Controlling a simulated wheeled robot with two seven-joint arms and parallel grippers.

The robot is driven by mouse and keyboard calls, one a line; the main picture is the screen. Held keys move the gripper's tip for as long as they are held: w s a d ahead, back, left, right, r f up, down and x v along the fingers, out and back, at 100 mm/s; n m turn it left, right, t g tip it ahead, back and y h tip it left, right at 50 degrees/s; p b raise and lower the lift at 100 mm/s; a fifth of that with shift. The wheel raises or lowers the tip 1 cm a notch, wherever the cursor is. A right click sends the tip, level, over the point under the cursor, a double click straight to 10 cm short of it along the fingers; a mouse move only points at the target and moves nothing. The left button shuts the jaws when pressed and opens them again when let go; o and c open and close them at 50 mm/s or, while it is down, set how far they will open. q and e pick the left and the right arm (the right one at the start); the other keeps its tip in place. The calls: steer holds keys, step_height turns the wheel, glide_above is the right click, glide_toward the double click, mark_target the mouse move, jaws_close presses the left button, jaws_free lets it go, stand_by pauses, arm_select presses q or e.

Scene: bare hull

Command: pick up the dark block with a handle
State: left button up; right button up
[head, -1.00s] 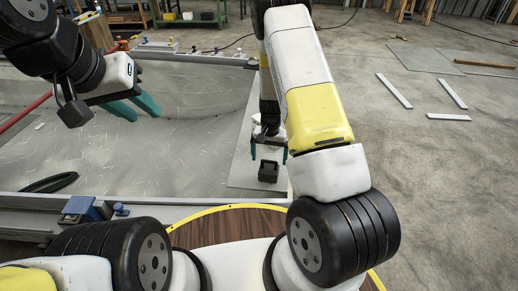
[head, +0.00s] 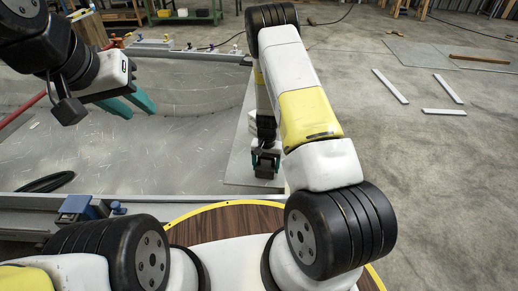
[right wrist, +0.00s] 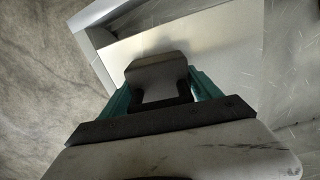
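The dark block (head: 265,172) stands on the grey strip at the right end of the large grey surface. In the head view it is partly hidden by my right gripper (head: 266,163). In the right wrist view the block (right wrist: 157,68) lies between the two teal fingers of my right gripper (right wrist: 160,88), with a dark handle shape on the near side. The fingers flank it closely; whether they press on it is not clear. My left gripper (head: 128,104) is open and empty, above the surface at the upper left.
A raised metal rim (head: 160,203) runs along the near edge of the grey surface, with a blue clamp (head: 76,207) on it. A dark oval loop (head: 48,182) lies at the left. White strips (head: 443,111) lie on the open floor at right.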

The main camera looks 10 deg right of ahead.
steer(key=c, duration=1.4)
jaws_close()
steer(key=shift+w+r, duration=0.1)
steer(key=shift+r, duration=0.05)
